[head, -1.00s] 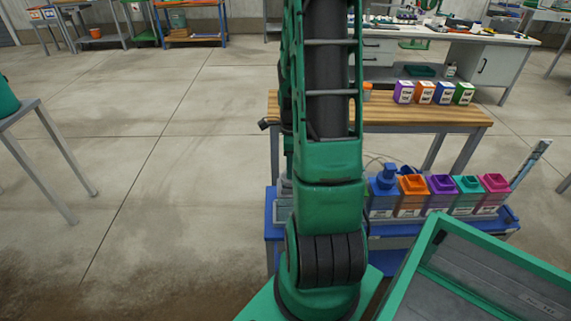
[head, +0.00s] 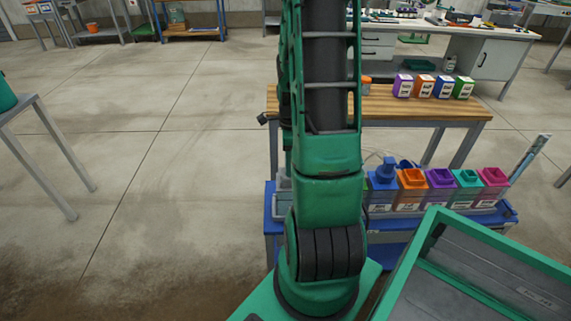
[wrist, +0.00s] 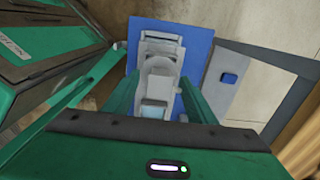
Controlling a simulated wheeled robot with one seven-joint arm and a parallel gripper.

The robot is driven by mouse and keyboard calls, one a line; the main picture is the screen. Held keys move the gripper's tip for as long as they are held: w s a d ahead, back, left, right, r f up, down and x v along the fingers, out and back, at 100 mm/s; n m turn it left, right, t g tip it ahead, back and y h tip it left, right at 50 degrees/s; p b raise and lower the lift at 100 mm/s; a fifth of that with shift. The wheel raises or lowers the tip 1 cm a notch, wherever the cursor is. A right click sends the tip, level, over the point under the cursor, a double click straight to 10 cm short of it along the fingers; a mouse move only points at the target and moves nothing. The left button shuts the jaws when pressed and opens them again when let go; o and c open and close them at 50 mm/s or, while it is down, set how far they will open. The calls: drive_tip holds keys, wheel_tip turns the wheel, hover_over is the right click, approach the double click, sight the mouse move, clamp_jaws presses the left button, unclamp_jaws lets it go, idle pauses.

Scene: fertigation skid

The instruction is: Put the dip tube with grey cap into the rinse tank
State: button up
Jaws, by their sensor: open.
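I cannot make out a dip tube with a grey cap for certain. In the head view a slim pale tube-like piece (head: 529,159) leans at the right end of the blue cart. Open-topped tanks stand in a row on the cart: orange (head: 411,190), purple (head: 440,189), teal (head: 467,188) and magenta (head: 491,187). Their labels are too small to read, so I cannot tell which is the rinse tank. In the wrist view my gripper (wrist: 160,97) is open, its green fingers apart, with a grey device (wrist: 161,68) showing between them. Nothing is visibly held.
Behind is a wooden table (head: 425,108) with several small coloured boxes. A green-rimmed tray (head: 425,238) fills the lower right. My arm hides the cart's left part.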

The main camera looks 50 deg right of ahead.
wheel_tip(320, 180, up, 10)
drive_tip(key=shift+f, duration=0.1)
drive_tip(key=shift+r, duration=0.2)
drive_tip(key=shift+a, duration=0.1)
idle(0.9)
drive_tip(key=s+a+r+n, duration=0.4)
drive_tip(key=s+a+n, duration=0.3)
drive_tip(key=n, duration=0.3)
drive_tip(key=s+a+r+n, duration=0.5)
drive_tip(key=s+a+n, duration=0.1)
drive_tip(key=a+n, duration=0.4)
drive_tip(key=shift+s+a+r+n, duration=0.15)
drive_tip(key=shift+s+a+n, duration=0.2)
drive_tip(key=shift+n, duration=0.35)
